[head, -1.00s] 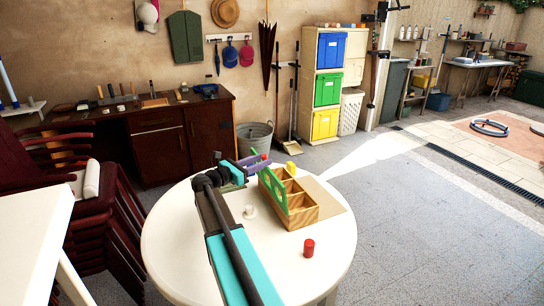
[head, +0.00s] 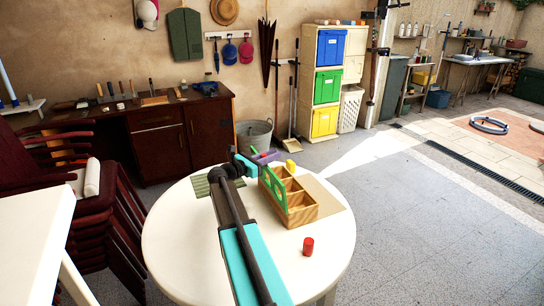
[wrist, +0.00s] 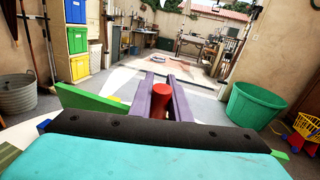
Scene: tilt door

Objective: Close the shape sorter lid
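The shape sorter is a light wooden box (head: 301,213) with open compartments on the round white table. Its green lid (head: 273,188), with cut-out holes, stands steeply raised along the box's left side. My gripper (head: 268,157) is beyond the lid's far end, near the table's far edge. In the wrist view its two purple fingers (wrist: 161,82) are apart. A red cylindrical shape (wrist: 160,103) shows between them; I cannot tell whether they touch it. A green strip (wrist: 92,104) shows left of the fingers; what it belongs to is unclear.
A red cylinder (head: 307,246) stands on the white table (head: 190,250) in front of the box. A yellow block (head: 291,171) lies behind the box. A green striped mat (head: 203,186) lies left of my arm. Chairs (head: 100,225) stand left of the table.

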